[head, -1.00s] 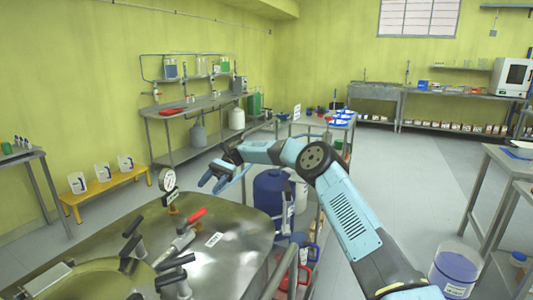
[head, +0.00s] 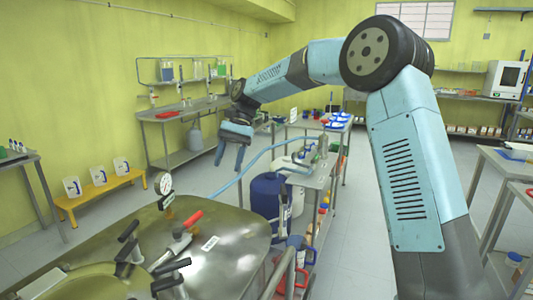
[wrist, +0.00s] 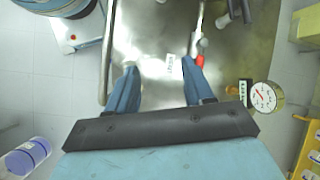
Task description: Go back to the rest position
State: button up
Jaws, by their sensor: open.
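My gripper (head: 231,157) hangs from my raised light-blue arm in the head view, its fingers pointing down. It is beyond and above the far edge of the steel reactor lid (head: 235,232). In the wrist view the two blue fingers of my gripper (wrist: 155,78) stand apart with nothing between them. The steel surface (wrist: 150,35) of the reactor lies below them. A red-handled valve (head: 185,228) sits on the lid and is clear of the gripper. A pressure gauge (head: 163,183) stands at the lid's left edge; it also shows in the wrist view (wrist: 263,97).
A blue drum (head: 268,195) and a small steel trolley (head: 315,180) stand right of the reactor. A pale blue hose (head: 255,160) runs near my gripper. A yellow bench (head: 100,188) is at left. Tables (head: 495,160) stand at right. Floor (head: 350,215) near the trolley is clear.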

jog(key=s+d+r+t+h, duration=0.1)
jog(key=s+d+r+t, duration=0.1)
jog(key=s+d+r, duration=0.3)
jog(key=s+d+r+t, duration=0.1)
jog(key=s+d+t, duration=0.15)
jog(key=d, duration=0.55)
jog(key=s+d+f+t+h, duration=0.2)
jog(key=s+d+t, duration=0.5)
jog(key=s+d, duration=1.4)
jog(key=shift+s+d+f+n, duration=0.2)
jog(key=shift+s+f+n, duration=0.2)
jog(key=shift+s, duration=0.4)
jog(key=shift+c, duration=0.9)
